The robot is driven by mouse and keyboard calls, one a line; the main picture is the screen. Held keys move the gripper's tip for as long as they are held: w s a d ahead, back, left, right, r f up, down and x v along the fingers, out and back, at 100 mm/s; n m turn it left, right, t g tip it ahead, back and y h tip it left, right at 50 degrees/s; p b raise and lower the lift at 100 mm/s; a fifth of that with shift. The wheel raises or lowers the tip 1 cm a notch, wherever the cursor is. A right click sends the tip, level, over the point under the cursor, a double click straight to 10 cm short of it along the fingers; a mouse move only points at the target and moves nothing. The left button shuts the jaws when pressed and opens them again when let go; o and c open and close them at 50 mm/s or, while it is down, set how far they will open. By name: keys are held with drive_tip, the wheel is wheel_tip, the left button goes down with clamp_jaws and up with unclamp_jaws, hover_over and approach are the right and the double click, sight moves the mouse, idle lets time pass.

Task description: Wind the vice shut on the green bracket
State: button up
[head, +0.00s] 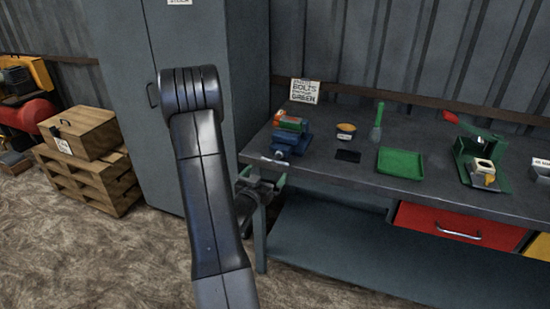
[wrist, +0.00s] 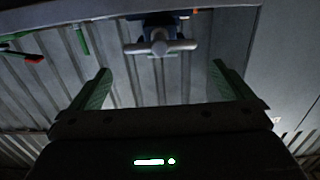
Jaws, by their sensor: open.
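The blue vice (head: 290,143) stands at the left front corner of the dark workbench. The green bracket (head: 292,122) sits at the top of the vice, with some red beside it; whether the jaws touch it is too small to tell. The vice's pale crossbar handle (head: 272,160) points off the bench's front edge. In the wrist view the handle (wrist: 160,47) shows as a grey bar with a round hub. My gripper (head: 263,175) is open and empty, just in front of and below the handle. Its green fingers (wrist: 160,66) stand either side of the handle's line, apart from it.
The workbench (head: 340,175) carries a green tray (head: 400,163), a dark pad (head: 347,156), a green-handled brush (head: 377,122) and a green machine (head: 478,160). A sign (head: 305,91) stands behind the vice. A grey cabinet (head: 240,60) is left of the bench. Floor in front is clear.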

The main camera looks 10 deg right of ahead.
sight(273, 162)
drive_tip(key=p+x, duration=0.1)
drive_tip(key=x, duration=0.7)
drive_tip(key=shift+w+d, duration=0.3)
drive_tip(key=c, duration=0.6)
